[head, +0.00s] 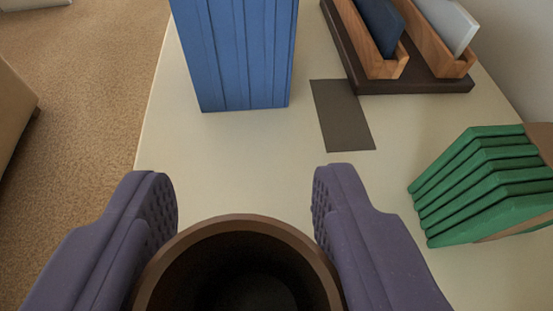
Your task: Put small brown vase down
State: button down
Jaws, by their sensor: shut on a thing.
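The small brown vase (245,226) is at the bottom middle of the head view, seen from above into its dark open mouth. My gripper (245,205) has its two purple padded fingers on either side of the vase and is shut on it. The vase's lower part is out of the frame, so I cannot tell whether its base touches the cream table (230,150).
A blue ribbed crate (245,55) stands ahead. A flat dark grey mat (343,115) lies right of it. A dark tray (420,87) with wooden holders is at the back right. A green ribbed object (480,180) is at right. The table's left edge borders carpet (80,110). Bare tabletop lies between.

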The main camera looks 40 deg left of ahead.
aim_at(258, 269)
jog(key=f+b, duration=0.1)
jog(key=f, duration=0.1)
jog(key=w+f+b, duration=0.1)
jog(key=shift+a+f+b, duration=0.2)
jog(key=shift+f+b, duration=0.1)
jog(key=shift+f, duration=0.1)
jog(key=shift+r, duration=0.15)
jog(key=shift+c, duration=2.4)
grip_release()
jog(key=shift+s, duration=0.1)
jog(key=p+v, duration=0.4)
jog(key=v, duration=0.8)
jog(key=shift+p, duration=0.3)
